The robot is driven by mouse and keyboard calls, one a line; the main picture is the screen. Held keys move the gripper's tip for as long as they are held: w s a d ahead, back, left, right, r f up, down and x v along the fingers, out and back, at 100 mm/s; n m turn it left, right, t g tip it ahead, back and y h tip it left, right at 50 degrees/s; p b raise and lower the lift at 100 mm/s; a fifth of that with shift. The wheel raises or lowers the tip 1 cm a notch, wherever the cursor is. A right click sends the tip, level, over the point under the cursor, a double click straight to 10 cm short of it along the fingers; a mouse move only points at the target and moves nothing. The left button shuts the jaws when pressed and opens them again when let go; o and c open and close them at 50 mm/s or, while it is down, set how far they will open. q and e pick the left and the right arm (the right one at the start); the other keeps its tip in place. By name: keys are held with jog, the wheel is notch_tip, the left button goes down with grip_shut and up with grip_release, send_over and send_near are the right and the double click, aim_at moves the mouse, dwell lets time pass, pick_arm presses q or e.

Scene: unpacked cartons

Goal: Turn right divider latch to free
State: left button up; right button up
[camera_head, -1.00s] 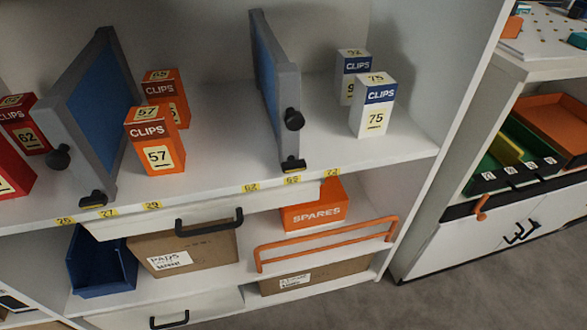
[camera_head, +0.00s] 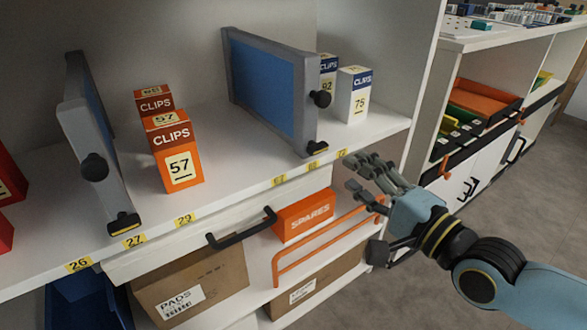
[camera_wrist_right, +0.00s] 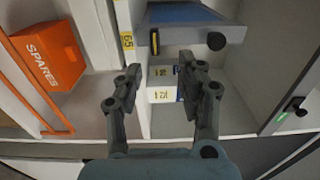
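The right divider (camera_head: 265,85) is a blue panel in a grey frame, upright on the shelf. A black latch (camera_head: 317,148) with a yellow stripe sits at its front foot, and a black round knob (camera_head: 320,98) is higher on its front edge. In the wrist view the latch (camera_wrist_right: 155,42) and knob (camera_wrist_right: 216,41) show at the top, beyond the fingertips. My right gripper (camera_head: 362,174) is open and empty, in front of the shelf edge, below and right of the latch, apart from it. Its spread fingers (camera_wrist_right: 150,82) show in the wrist view. My left gripper is out of view.
White clips boxes (camera_head: 355,95) stand right of the divider; orange clips boxes (camera_head: 177,155) stand left of it. A left divider (camera_head: 98,150) stands further left. Below are a black drawer handle (camera_head: 242,228), an orange spares box (camera_head: 303,215) and an orange rail (camera_head: 325,240) near my gripper.

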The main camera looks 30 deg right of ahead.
aim_at(321, 151)
jog(key=w, duration=0.3)
jog(key=w+b, duration=0.1)
jog(key=w, duration=0.2)
jog(key=w+f+b, duration=0.1)
jog(key=w, duration=0.2)
jog(key=shift+a, duration=0.15)
jog(key=shift+w+r+b, duration=0.1)
jog(key=shift+w+b, duration=0.35)
jog(key=shift+w, duration=0.25)
jog(key=shift+c, duration=0.7)
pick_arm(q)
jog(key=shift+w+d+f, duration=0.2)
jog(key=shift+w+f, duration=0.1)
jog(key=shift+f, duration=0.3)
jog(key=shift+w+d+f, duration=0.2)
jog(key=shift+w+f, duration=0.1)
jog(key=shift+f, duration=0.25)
pick_arm(e)
grip_shut()
